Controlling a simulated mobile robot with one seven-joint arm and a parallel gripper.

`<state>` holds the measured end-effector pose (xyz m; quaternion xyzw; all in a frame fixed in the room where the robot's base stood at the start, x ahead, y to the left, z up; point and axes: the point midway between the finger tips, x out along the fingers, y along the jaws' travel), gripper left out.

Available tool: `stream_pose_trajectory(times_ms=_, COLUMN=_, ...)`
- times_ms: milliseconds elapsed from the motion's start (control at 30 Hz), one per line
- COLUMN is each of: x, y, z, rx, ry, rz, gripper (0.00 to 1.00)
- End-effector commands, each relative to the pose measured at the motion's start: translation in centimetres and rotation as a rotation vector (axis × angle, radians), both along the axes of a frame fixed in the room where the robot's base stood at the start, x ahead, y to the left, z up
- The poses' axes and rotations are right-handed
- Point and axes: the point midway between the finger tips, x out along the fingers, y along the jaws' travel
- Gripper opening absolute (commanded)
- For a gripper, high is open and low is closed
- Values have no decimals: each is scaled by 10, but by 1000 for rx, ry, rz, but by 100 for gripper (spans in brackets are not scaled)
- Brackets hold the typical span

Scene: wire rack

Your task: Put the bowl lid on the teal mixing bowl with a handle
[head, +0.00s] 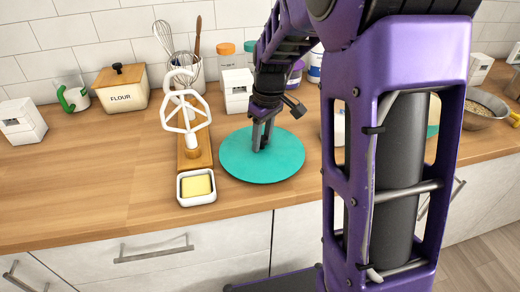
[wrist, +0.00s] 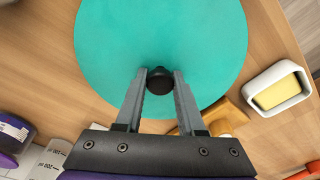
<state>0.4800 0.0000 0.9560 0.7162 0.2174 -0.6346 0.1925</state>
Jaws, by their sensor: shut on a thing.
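The bowl lid (head: 240,165) is a flat, round teal disc at the middle of the counter. In the wrist view the lid (wrist: 160,35) lies flat below me with a small dark knob (wrist: 160,80). My gripper (head: 262,148) points down at the lid, and in the wrist view its fingers (wrist: 160,85) are closed on the knob from both sides. I cannot tell whether the lid touches the counter. The teal mixing bowl is mostly hidden behind my purple arm; a teal and cream patch (head: 433,130) shows there, perhaps part of it.
A white butter dish (head: 196,198) with a yellow block stands just left of the lid, also in the wrist view (wrist: 250,105). A white whisk attachment (head: 186,115) stands behind it. A flour box (head: 121,87) and utensil crock (head: 190,76) are further back. A metal bowl (head: 482,117) stands right.

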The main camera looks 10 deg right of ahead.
Motion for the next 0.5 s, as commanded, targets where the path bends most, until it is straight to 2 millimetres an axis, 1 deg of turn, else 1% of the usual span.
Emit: stream_pose_trajectory(times_ms=500, x=0, y=0, z=17, rx=1, ry=-1, rz=0, gripper=0)
